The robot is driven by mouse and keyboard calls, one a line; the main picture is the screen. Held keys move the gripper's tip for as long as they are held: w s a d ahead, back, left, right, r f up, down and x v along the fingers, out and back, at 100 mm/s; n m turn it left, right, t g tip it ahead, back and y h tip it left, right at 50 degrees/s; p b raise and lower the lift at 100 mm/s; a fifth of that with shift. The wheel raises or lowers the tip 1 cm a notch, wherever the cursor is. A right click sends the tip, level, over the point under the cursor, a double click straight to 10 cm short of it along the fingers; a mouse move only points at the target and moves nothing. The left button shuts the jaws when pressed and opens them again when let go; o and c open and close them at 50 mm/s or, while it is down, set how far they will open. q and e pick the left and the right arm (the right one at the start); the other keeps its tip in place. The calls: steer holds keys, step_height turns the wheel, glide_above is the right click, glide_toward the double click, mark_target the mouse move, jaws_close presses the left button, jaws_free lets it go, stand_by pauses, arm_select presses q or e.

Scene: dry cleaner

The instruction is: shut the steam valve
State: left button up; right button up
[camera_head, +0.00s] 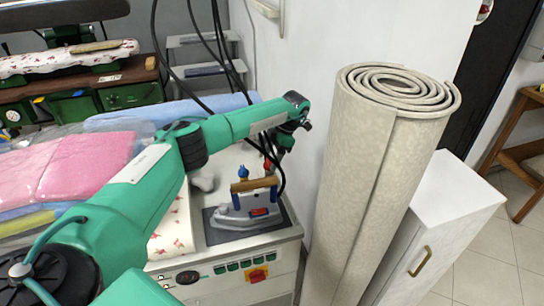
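My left arm reaches in from the left, and my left gripper (281,148) is at its far end, pointing down beside the white wall, above the back of the ironing station. The gripper is small, dark and partly covered by cables, so its opening cannot be made out. A small red part (267,165), possibly the steam valve's handle, shows just below and left of the gripper. I cannot tell whether they touch. A blue knob (242,171) stands at the steam iron (243,208), to the left of the red part. My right gripper is out of view.
The iron rests on a dark pad (217,234). A red-and-yellow switch (257,274) is on the station's front panel. Pink wrapped laundry (85,165) lies to the left. A tall rolled carpet (365,180) stands close at right, before a white cabinet (440,225). Black cables hang above the iron.

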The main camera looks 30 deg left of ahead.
arm_select(q)
steer(key=shift+w+d+r, duration=0.1)
steer(key=shift+w+r, duration=0.05)
steer(key=shift+r, duration=0.1)
steer(key=b+v, duration=0.2)
steer(key=v, duration=1.1)
steer(key=shift+b, duration=0.3)
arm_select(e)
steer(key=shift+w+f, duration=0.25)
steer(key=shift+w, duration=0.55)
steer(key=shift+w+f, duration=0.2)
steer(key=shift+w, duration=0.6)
